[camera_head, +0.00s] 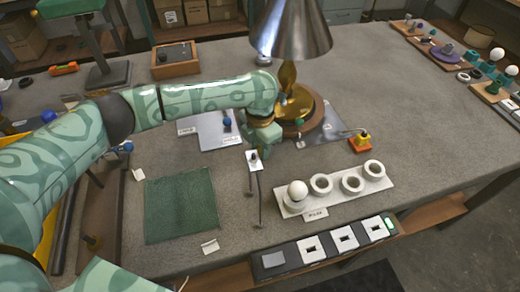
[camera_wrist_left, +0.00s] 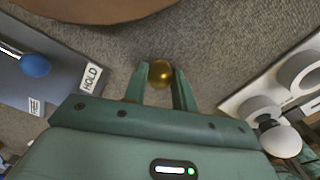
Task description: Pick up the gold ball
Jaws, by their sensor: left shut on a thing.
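The gold ball (camera_wrist_left: 160,73) shows in the left wrist view between the two fingertips of my left gripper (camera_wrist_left: 160,85). The gripper is shut on it, with a finger on each side. In the head view my left gripper (camera_head: 265,143) hangs over the table just front-left of the lamp base, and I cannot make out the ball there. My right gripper is in neither view.
A lamp with a metal shade (camera_head: 291,30) stands close behind the gripper. A grey plate (camera_head: 212,132) with a blue ball lies left. A white tray (camera_head: 335,196) with rings and a white ball lies front right. A green mat (camera_head: 180,208) lies front left.

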